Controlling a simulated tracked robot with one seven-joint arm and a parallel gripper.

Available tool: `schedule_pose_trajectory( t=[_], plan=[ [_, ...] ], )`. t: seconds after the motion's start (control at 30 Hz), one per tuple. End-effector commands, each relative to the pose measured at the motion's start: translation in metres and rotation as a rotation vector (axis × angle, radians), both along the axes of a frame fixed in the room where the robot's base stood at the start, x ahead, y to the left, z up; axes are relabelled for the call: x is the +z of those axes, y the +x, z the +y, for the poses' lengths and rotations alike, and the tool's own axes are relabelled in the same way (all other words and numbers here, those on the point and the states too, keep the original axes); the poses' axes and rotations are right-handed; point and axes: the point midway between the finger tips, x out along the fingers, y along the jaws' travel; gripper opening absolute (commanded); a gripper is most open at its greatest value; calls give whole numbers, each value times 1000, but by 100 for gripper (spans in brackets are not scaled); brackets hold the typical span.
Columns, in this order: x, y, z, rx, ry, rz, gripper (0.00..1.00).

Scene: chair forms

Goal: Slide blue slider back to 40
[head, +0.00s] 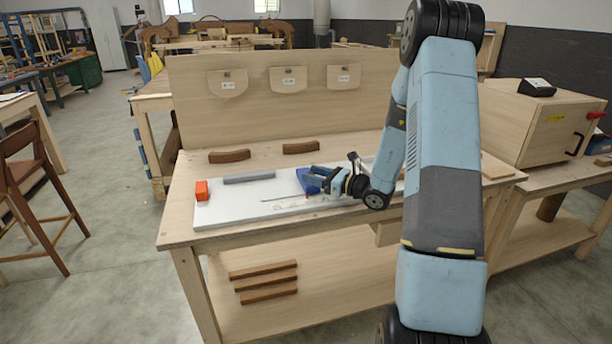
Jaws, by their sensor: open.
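The blue slider (309,181) stands on a white board (232,207) on the workbench, right of the board's middle. My gripper (318,178) is at the slider, reaching in from the right. Its jaws are open, and its fingers overlap the slider in the picture. I cannot tell whether they touch it. A thin dark line, possibly a slot or scale, runs along the board near the slider's base. Any scale numbers, including 40, are too small to read. My wrist and arm hide the right part of the board.
A back panel (220,115) rises behind the bench. A wooden cabinet (545,125) stands right.

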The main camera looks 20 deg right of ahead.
Motion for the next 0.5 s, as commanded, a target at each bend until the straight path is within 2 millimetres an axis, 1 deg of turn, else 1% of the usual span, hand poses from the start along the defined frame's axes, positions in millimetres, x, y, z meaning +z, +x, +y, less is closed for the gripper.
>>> schedule_pose_trajectory(
  t=[0.1,0.2,0.5],
  plan=[
    [0,7,7,1,0,0,52],
    [0,9,10,1,0,0,52],
    [0,10,10,0,1,1,51]
  ],
)
